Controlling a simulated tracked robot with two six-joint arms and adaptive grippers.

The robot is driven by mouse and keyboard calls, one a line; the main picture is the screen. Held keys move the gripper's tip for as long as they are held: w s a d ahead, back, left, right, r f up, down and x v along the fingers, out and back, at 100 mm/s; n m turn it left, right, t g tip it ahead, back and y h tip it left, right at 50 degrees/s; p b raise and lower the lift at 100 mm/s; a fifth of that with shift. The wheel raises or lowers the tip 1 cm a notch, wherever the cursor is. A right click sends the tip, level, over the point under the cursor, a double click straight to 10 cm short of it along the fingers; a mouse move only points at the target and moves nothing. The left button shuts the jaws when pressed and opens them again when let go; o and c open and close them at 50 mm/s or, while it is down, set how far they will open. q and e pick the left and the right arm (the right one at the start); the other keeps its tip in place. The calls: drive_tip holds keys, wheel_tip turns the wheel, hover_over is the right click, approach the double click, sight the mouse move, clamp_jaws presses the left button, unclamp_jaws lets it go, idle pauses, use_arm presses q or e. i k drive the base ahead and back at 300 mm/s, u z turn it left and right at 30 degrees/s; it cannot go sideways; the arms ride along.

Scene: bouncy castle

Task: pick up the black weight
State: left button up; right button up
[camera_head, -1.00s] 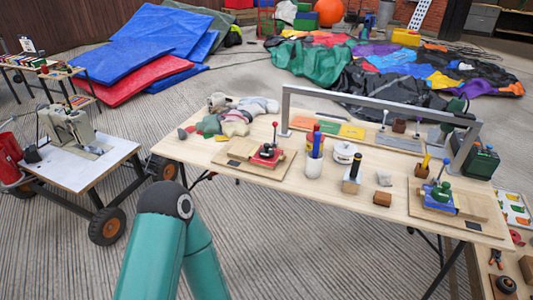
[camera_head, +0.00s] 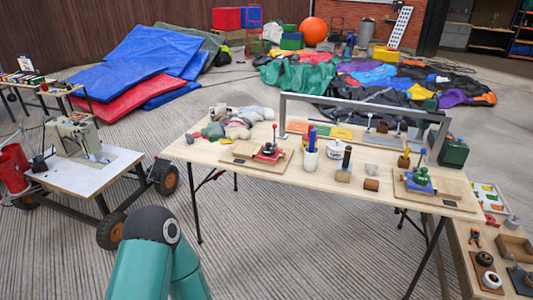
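I cannot single out the black weight with certainty. Small dark round items lie on the low wooden bench at the right: a black knob-like piece (camera_head: 485,258) and a black-topped white round piece (camera_head: 491,280). A black upright cylinder (camera_head: 347,155) stands on a wooden block on the main table. Only a teal link of my own arm shows at the bottom of the view. Neither gripper is in the picture.
The long wooden table (camera_head: 318,180) carries a red-handled clamp (camera_head: 269,152), a white cup (camera_head: 310,160), a blue-green clamp (camera_head: 421,180) and a grey frame (camera_head: 360,104). A wheeled cart (camera_head: 100,175) stands at the left. The floor in front of the table is clear.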

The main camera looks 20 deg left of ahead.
sight(268, 151)
drive_tip(key=u, duration=0.1)
drive_tip(key=i, duration=1)
drive_tip(key=u, duration=0.65)
drive_tip(key=i, duration=0.65)
drive_tip(key=u, duration=0.3)
drive_tip(key=k, duration=0.9)
drive_tip(key=u, duration=0.15)
drive_tip(key=i, duration=0.9)
drive_tip(key=z, duration=0.05)
